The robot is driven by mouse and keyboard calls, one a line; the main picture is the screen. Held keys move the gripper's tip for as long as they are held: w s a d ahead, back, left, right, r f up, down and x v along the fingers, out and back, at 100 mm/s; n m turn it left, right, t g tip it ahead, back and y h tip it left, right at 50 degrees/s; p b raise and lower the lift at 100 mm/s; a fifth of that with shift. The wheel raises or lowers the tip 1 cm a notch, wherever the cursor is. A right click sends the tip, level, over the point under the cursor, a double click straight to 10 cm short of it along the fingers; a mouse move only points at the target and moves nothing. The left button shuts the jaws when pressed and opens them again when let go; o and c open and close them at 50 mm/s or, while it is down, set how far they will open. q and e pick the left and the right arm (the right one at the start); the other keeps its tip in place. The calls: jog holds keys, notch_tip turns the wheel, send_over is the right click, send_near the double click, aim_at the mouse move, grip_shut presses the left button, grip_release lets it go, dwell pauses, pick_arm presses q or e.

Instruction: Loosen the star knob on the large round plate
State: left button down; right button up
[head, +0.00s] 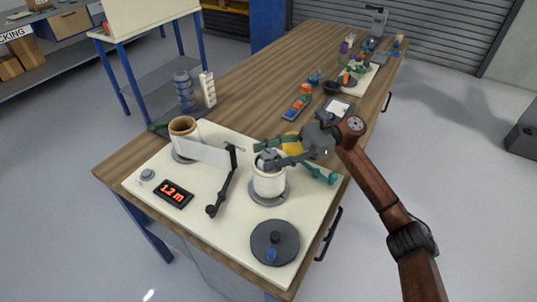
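A large dark round plate (283,229) lies flat on the front right of the cream board. A dark raised knob (275,237) sits near its middle, and a small blue piece (271,255) stands nearer its front edge. I cannot tell the knob's star shape at this size. My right gripper (296,162) is above and behind the plate, at the top of a white roll (269,184). Its teal-tipped fingers are spread apart. They partly hide the roll's top, where a grey piece shows. The gripper is clear of the large plate. My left gripper is not in view.
A black crank-like arm (226,182), a white sheet (203,152), a brown-rimmed roll (185,127) and a red-digit display (173,194) occupy the board. A yellow item (291,140) is behind the gripper. Several small items lie farther along the wooden table (255,93).

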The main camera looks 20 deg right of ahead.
jog(key=shift+o, duration=0.4)
jog(key=shift+d, duration=0.15)
jog(key=d, duration=1.2)
jog(key=shift+w+a, duration=0.1)
jog(key=shift+a, duration=0.05)
